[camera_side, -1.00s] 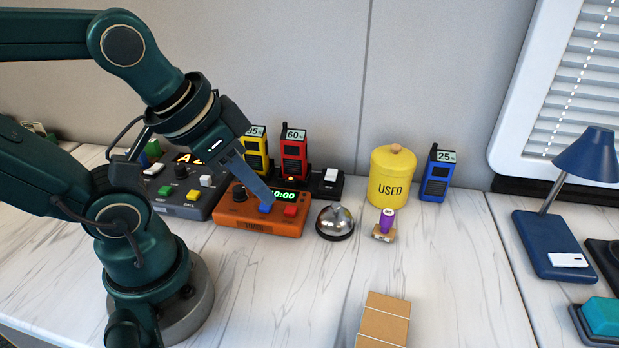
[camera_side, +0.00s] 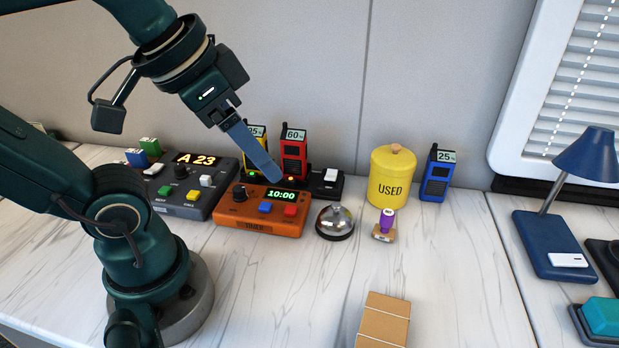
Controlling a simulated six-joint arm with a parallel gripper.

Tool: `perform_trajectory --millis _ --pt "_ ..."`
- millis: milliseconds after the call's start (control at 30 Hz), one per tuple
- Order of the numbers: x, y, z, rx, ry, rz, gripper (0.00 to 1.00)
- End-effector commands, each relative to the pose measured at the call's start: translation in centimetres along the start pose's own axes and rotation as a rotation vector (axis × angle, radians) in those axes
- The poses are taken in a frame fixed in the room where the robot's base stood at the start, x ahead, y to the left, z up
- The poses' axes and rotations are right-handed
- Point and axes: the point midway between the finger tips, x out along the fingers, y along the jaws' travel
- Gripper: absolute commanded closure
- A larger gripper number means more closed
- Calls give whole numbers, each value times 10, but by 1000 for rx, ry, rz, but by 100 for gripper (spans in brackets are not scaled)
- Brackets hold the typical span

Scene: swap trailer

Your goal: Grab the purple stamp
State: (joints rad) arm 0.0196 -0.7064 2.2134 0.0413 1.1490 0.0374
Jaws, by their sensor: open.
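The purple stamp (camera_side: 387,220) stands upright on the white marbled table, with a purple handle and a brown block base. It is in front of the yellow canister and right of the silver bell. My gripper (camera_side: 274,174) is in the air to the left of the stamp and higher, over the back of the orange timer box. Its blue-grey fingers point down and to the right. It is open and holds nothing. One finger hides most of the other from this side.
The silver bell (camera_side: 335,222) lies between my gripper's side and the stamp. The yellow canister (camera_side: 391,187) and blue radio (camera_side: 437,174) stand behind. The orange timer (camera_side: 264,209) and red radio (camera_side: 294,155) are near my fingers.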

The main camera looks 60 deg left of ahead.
Motion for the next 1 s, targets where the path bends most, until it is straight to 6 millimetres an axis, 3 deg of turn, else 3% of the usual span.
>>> perform_trajectory --millis 267,467,700,1000 --pt "32 -32 -27 727 -125 -223 34" --pt "57 -37 -79 1459 -231 -438 34" --pt "77 -8 -135 2112 -329 -672 34" --pt "97 45 -174 2642 -431 -930 34"
